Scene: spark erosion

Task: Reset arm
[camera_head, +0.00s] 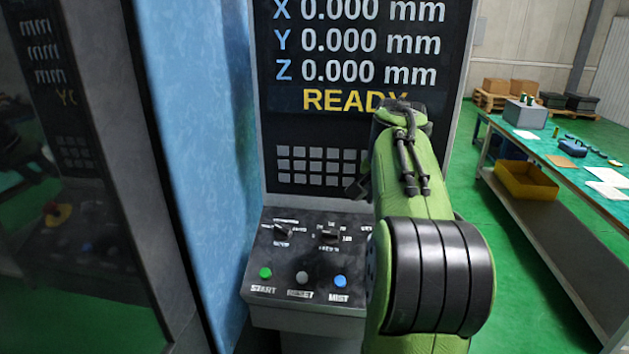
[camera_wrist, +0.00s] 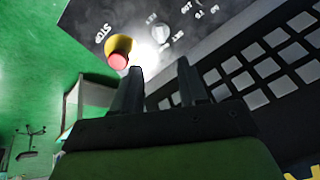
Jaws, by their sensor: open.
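My green arm reaches forward in the head view, in front of the machine's control panel (camera_head: 290,262). My gripper shows in the wrist view (camera_wrist: 160,85) with its two dark fingers apart and nothing between them. In the head view the gripper is mostly hidden behind the arm. Beyond the fingertips in the wrist view are a red stop button on a yellow base (camera_wrist: 118,58) and a pale knob (camera_wrist: 160,34). I cannot tell whether the fingers touch the panel.
The screen (camera_head: 350,45) reads X, Y, Z 0.000 mm and READY. Below are a keypad (camera_head: 310,165) and green START (camera_head: 265,273), grey RESET (camera_head: 302,278) and blue MIST (camera_head: 340,281) buttons. A workbench (camera_head: 540,150) with a yellow bin (camera_head: 525,182) stands right.

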